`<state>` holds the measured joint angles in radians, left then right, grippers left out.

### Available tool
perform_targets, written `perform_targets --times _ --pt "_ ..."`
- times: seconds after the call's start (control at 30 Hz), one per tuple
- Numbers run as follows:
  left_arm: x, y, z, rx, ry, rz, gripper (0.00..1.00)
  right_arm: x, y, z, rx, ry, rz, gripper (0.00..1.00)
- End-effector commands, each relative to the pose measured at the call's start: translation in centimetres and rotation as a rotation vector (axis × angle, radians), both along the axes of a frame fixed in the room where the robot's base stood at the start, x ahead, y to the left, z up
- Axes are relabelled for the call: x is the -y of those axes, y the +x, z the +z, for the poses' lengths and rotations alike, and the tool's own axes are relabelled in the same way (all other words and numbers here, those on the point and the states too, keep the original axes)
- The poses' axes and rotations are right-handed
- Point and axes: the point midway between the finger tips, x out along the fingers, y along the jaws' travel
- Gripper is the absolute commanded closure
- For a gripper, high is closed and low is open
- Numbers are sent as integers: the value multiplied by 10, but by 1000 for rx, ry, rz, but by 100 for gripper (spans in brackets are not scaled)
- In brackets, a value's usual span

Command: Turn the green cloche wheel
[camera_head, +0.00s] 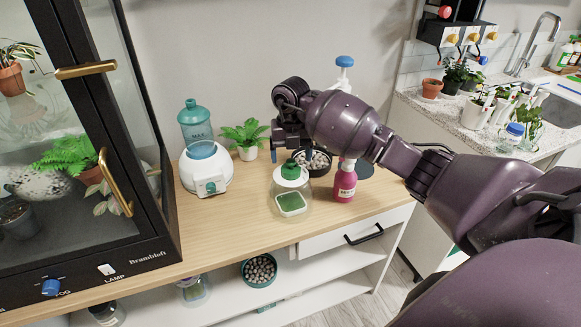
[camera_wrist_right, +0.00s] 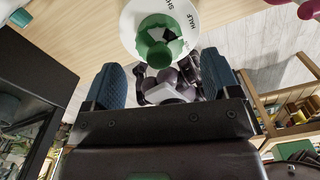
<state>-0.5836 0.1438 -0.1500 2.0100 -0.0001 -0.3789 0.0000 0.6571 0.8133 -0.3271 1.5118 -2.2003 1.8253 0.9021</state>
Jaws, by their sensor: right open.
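In the right wrist view the wheel (camera_wrist_right: 158,42) is a green knob on a white disc (camera_wrist_right: 190,20) with the words HALF and, partly cut off, SH. My left gripper is not in view.
A white humidifier (camera_head: 205,172) and potted plant (camera_head: 246,138) stand to the left. A black glass cabinet (camera_head: 150,225) bounds the left side.

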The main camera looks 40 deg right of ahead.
Motion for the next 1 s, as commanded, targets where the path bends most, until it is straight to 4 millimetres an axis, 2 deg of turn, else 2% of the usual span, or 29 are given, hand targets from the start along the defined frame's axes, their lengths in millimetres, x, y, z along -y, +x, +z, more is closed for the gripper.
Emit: perform_targets --times 0.1,0.3,0.7,1.0 --pt "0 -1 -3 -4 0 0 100 -1 -1 -20 -2 2 -1 18" --pt "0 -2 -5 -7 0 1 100 0 0 -39 0 1 0 18" --pt "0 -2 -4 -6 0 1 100 0 0 -43 1 0 1 18" --pt "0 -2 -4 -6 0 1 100 0 0 -43 1 0 1 64"
